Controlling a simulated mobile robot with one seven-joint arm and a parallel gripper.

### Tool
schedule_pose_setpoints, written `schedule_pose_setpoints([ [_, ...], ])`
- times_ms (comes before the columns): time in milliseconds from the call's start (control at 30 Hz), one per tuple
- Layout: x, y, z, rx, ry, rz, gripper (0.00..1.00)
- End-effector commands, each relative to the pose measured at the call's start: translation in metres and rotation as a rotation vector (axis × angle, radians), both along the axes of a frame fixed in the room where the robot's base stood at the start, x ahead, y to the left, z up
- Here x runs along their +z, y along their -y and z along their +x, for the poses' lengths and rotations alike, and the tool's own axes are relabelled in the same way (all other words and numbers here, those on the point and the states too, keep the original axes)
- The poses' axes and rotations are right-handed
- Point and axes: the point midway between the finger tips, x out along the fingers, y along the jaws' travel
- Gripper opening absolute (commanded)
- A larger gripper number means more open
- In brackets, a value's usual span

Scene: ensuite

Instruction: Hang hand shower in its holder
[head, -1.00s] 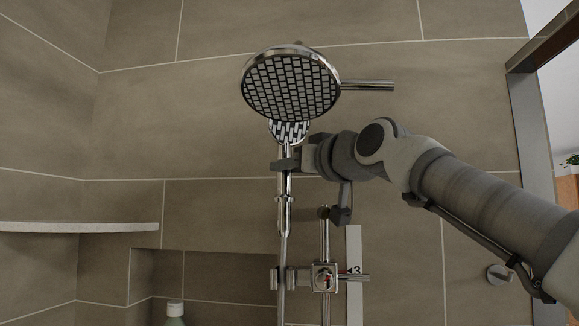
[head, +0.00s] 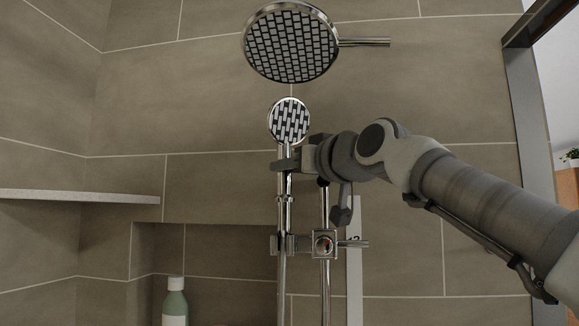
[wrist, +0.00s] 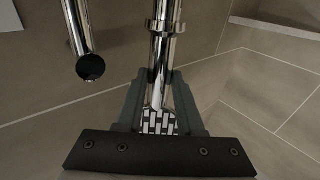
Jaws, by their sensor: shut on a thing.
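The chrome hand shower (head: 289,121), with a round patterned spray face, stands upright in the head view. My gripper (head: 285,164) is shut around its handle just below the spray head. In the wrist view my gripper (wrist: 160,95) clasps the chrome handle (wrist: 161,58), and part of the spray face shows between the fingers. The holder (head: 323,243) is a square chrome slider on the vertical rail (head: 325,278), with a clip reaching left. The handle's lower end is above the clip. The hose (head: 283,290) passes by the clip; I cannot tell whether inside or in front.
A large round overhead shower (head: 291,42) hangs above the hand shower. A stone shelf (head: 80,196) is at left, and a green bottle (head: 175,305) stands in the wall niche.

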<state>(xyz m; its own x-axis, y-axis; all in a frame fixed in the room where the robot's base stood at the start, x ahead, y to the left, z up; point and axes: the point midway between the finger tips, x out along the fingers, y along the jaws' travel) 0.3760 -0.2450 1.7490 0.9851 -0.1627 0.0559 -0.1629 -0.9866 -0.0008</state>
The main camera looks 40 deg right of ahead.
Motion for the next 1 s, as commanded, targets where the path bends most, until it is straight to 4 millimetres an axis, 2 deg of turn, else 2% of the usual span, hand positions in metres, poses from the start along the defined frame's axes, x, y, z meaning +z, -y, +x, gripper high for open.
schedule_pose_setpoints([
  [700,-0.044,0.0,-0.001,0.0,0.004,-0.001,0.0],
  [1000,-0.05,0.0,-0.001,0.0,0.004,-0.001,0.0],
])
